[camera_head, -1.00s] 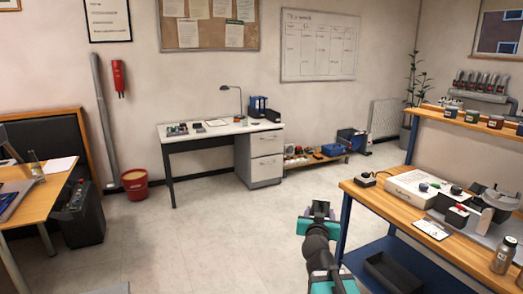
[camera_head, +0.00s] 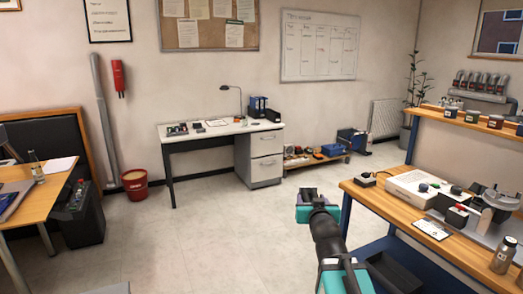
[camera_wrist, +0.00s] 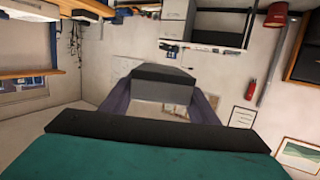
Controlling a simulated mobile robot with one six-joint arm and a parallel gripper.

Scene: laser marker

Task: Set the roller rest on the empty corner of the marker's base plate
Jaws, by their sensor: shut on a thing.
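My gripper (camera_head: 308,194) is raised over open floor, left of the wooden workbench, and its tips point away from my body. In the wrist view, its two purple-grey fingers (camera_wrist: 160,98) are closed on a dark grey block-shaped thing, likely the roller rest (camera_wrist: 163,76). Its rollers cannot be made out. The laser marker (camera_head: 495,205) stands at the right end of the bench. Its grey base plate (camera_head: 484,236) is partly hidden by things on it, and I cannot tell which corner is empty. My gripper is well apart from the marker.
The workbench (camera_head: 393,206) carries a white box (camera_head: 414,187), a clipboard (camera_head: 433,229) and a metal bottle (camera_head: 503,255) near its front edge. A shelf (camera_head: 450,116) with several jars runs above its back. A black tray (camera_head: 392,271) sits below. The middle floor is clear.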

